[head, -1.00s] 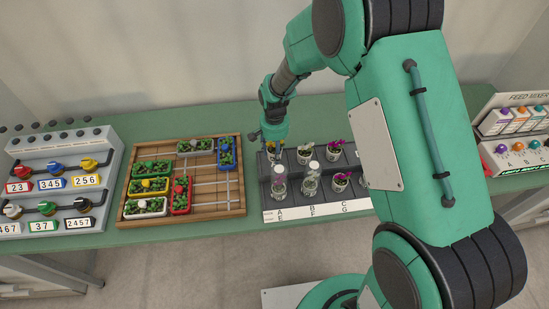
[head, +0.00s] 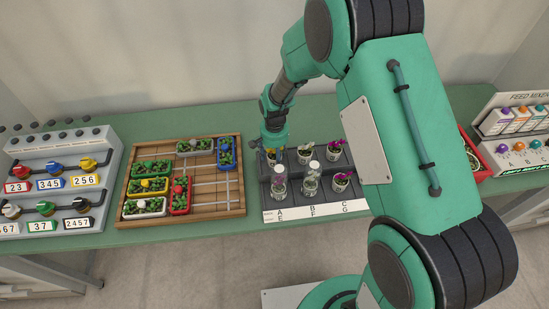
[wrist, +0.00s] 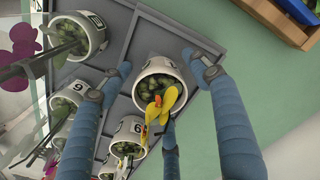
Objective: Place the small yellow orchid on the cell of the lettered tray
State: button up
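The lettered tray (head: 262,192) is dark grey with several cells and a white front strip reading A, B, C over E, F, G. A white pot with a yellow orchid (wrist: 160,78) stands at the tray's back left corner in the wrist view. My gripper (head: 270,153) is low over that corner. Its blue fingers (wrist: 160,66) are spread on either side of this pot, with small gaps showing. In the head view my gripper mostly hides the yellow orchid.
A wooden sliding-block board (head: 205,205) lies left of the tray. My arm hides the tray's right part. A red container (head: 482,172) is at right.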

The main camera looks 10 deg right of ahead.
aim_at(274, 151)
jog(key=shift+r, duration=0.1)
notch_tip(274, 151, up, 11)
jog(key=shift+f+p, duration=0.15)
jog(key=shift+p, duration=0.75)
jog(key=shift+r, duration=0.7)
jog(key=shift+r, duration=0.15)
